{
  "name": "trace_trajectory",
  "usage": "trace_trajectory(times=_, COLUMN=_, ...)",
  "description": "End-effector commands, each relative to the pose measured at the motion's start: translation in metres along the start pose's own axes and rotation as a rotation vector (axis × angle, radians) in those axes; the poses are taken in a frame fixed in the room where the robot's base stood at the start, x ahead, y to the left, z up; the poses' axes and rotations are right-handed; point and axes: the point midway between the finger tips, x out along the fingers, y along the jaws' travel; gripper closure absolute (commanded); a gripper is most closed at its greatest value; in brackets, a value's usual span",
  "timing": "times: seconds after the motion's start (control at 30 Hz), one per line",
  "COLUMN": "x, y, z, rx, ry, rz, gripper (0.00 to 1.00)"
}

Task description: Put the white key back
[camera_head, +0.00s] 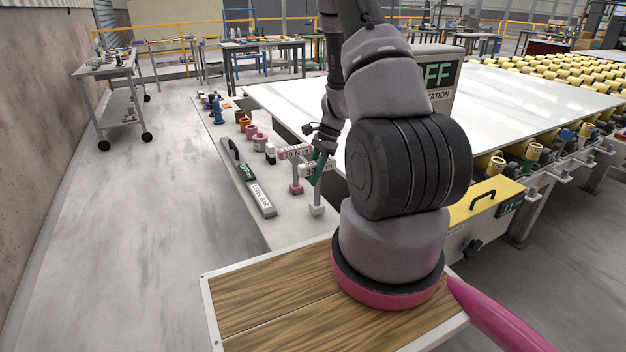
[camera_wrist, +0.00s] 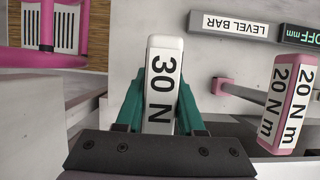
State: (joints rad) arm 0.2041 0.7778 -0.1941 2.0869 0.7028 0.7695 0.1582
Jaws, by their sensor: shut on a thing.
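The white key (camera_wrist: 164,62) has a block-shaped head marked "30 N" and is between the teal fingers of my gripper (camera_wrist: 158,108) in the wrist view. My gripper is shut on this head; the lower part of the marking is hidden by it. In the head view, my gripper (camera_head: 322,160) is above the side ledge, and the white key's pale lower end (camera_head: 317,210) points down. I cannot tell whether that end touches the ledge. The pink key (camera_head: 294,153), marked "20 N m", stands just left of it and also shows in the wrist view (camera_wrist: 288,105).
The level bar (camera_head: 262,198) lies on the grey ledge (camera_head: 240,160) left of the keys. Several coloured pieces, including a pink one (camera_head: 259,142), stand farther back. A large white slab (camera_head: 480,95) and a yellow-topped box (camera_head: 485,198) are to the right.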

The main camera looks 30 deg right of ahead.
Motion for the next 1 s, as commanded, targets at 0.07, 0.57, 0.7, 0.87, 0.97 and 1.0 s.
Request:
trace_trajectory(times=0.07, x=0.011, y=0.0, z=-0.005, rx=0.001, ry=-0.001, rz=0.001, gripper=1.0)
trace_trajectory(times=0.57, x=0.017, y=0.0, z=-0.007, rx=0.001, ry=0.0, rz=0.0, gripper=0.33)
trace_trajectory(times=0.7, x=0.017, y=0.0, z=-0.007, rx=0.001, ry=0.0, rz=0.0, gripper=0.33)
trace_trajectory(times=0.87, x=0.016, y=0.0, z=-0.007, rx=0.0, ry=0.0, rz=0.0, gripper=0.33)
trace_trajectory(times=0.97, x=0.009, y=-0.001, z=-0.006, rx=-0.002, ry=0.001, rz=-0.002, gripper=0.33)
trace_trajectory(times=1.0, x=0.004, y=-0.001, z=-0.006, rx=-0.002, ry=0.001, rz=-0.003, gripper=0.33)
